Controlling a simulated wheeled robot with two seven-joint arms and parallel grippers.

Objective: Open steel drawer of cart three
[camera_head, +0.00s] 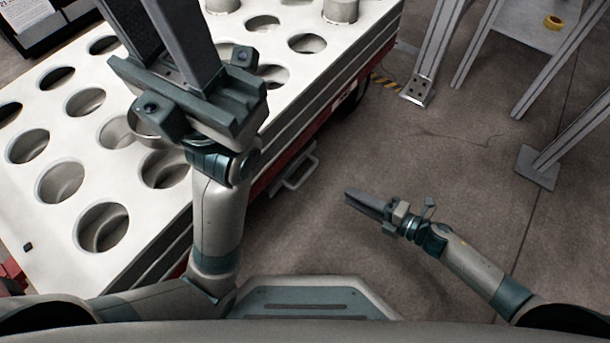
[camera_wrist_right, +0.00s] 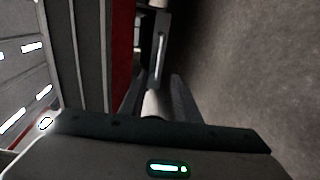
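The cart (camera_head: 150,75) has a white top with round holes and a red lower side. A pale bar handle (camera_head: 297,172) sticks out from a dark front low on that side; it also shows in the wrist view (camera_wrist_right: 161,55). My right gripper (camera_head: 352,197) is to the right of the handle, apart from it, pointing toward the cart. In the wrist view its fingers (camera_wrist_right: 160,92) stand apart with nothing gripped, and the handle is beyond them. My left gripper (camera_head: 165,30) is over the cart top, its fingertips cut off by the picture's upper edge.
Metal cylinders (camera_head: 340,10) sit in some far holes of the cart top. Steel frame legs (camera_head: 430,50) with floor plates (camera_head: 537,167) stand at the right. A yellow ring (camera_head: 553,22) lies on a grey surface there. The concrete floor (camera_head: 470,150) around my right gripper is clear.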

